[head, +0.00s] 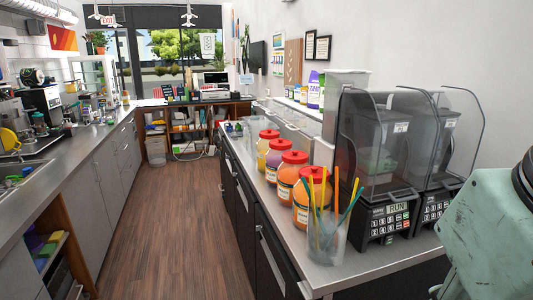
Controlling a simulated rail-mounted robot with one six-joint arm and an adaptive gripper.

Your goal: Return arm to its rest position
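My arm shows only as a worn mint-green link with a dark joint at the right edge of the head view. It is in the near foreground, beside the right counter's blenders. My gripper is outside the picture, so its fingers and anything in them are hidden. I cannot pick out a cup sealer for certain in this view.
The right counter (335,268) holds a clear cup of coloured straws (327,240), several red-lidded jars, including an orange one (291,178), and two covered blenders (376,165). A left counter (75,150) holds equipment and a sink. The wooden floor (180,225) between is clear.

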